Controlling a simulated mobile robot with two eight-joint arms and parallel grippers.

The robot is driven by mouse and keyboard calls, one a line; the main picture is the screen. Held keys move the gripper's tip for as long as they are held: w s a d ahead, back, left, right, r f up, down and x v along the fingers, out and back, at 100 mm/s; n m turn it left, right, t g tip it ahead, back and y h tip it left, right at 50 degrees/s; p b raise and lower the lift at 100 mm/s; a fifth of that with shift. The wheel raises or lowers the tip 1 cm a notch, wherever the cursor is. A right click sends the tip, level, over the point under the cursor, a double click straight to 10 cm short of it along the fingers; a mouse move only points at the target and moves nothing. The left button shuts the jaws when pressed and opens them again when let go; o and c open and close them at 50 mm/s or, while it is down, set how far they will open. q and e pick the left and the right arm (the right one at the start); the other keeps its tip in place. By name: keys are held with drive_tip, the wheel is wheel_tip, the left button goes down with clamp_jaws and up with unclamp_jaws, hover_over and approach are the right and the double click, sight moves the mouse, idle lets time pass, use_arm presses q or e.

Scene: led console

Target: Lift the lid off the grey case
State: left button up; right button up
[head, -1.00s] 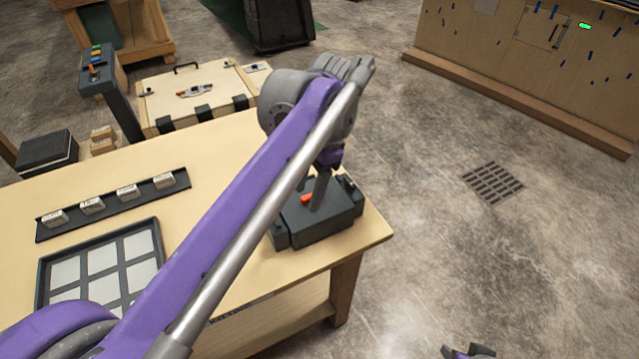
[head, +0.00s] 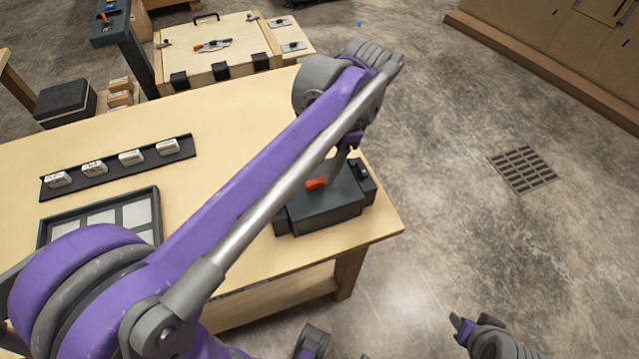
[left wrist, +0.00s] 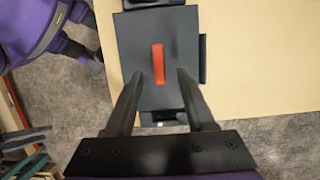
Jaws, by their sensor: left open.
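The grey case (head: 325,218) stands on the near right corner of the wooden table. Its flat dark lid (left wrist: 148,38) is on it and carries an upright red handle (left wrist: 158,66), which also shows in the head view (head: 316,183). My left gripper (left wrist: 158,76) is over the lid, with one finger on each side of the handle and a gap to both. It is open and empty. In the head view my left arm hides part of the lid.
On the table (head: 240,110) are a dark rack (head: 120,166) of several small labelled blocks and a framed tray (head: 152,190). A wooden box (head: 215,66) stands behind the table. The table ends just right of the case, with bare floor beyond.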

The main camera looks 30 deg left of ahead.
sight(319, 180)
use_arm(q)
drive_tip(key=x, duration=0.3)
drive_tip(key=shift+s+a+f, duration=0.15)
drive_tip(key=shift+s+f, duration=0.05)
drive_tip(key=shift+s, duration=0.05)
clamp_jaws()
